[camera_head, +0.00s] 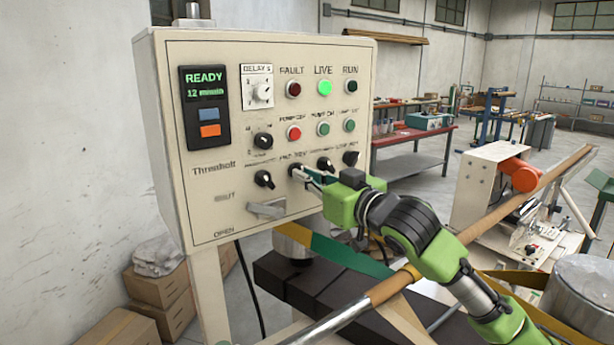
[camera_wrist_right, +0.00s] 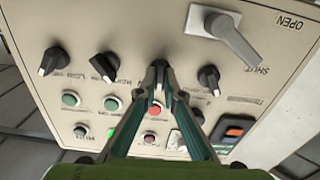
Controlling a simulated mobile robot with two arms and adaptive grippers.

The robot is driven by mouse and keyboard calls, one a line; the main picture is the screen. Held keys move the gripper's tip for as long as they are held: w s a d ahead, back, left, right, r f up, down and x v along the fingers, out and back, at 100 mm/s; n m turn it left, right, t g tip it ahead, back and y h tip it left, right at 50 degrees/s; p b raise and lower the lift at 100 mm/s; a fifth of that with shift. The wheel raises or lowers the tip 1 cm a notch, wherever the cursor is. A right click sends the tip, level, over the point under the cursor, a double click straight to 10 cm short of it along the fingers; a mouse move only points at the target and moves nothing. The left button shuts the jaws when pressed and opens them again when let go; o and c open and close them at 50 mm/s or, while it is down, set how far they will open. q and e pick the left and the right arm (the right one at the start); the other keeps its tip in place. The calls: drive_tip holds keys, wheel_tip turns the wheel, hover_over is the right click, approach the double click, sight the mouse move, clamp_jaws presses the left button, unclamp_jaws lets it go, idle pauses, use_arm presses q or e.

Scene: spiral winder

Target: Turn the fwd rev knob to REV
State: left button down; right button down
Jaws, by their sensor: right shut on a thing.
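The fwd rev knob (camera_head: 296,169) is a black knob in the lower row of the cream control panel (camera_head: 225,70), second from the left in the head view. The label above it reads roughly "FWD REV" and is partly covered. My right gripper (camera_head: 306,174) reaches it from the right, fingers pointing at the panel. In the right wrist view, which shows the panel upside down, the gripper's two green fingertips (camera_wrist_right: 159,76) are closed on the sides of the knob (camera_wrist_right: 159,64). The knob's pointing direction is hidden by the fingers. My left gripper is not in view.
Black knobs flank it closely, one at left (camera_head: 264,180) and one at right (camera_head: 325,164). A grey OPEN/SHUT lever (camera_head: 266,209) sits below. The LIVE lamp (camera_head: 324,88) glows green. A wooden-sleeved bar (camera_head: 392,287) runs below my right arm.

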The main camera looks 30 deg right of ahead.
drive_tip(key=shift+m+p, duration=1.5)
drive_tip(key=shift+m, duration=2.3)
drive_tip(key=c, duration=2.2)
unclamp_jaws()
drive_tip(key=shift+o, duration=0.2)
drive_tip(key=s+d, duration=0.1)
drive_tip(key=s, duration=1.1)
drive_tip(key=shift+d, duration=0.35)
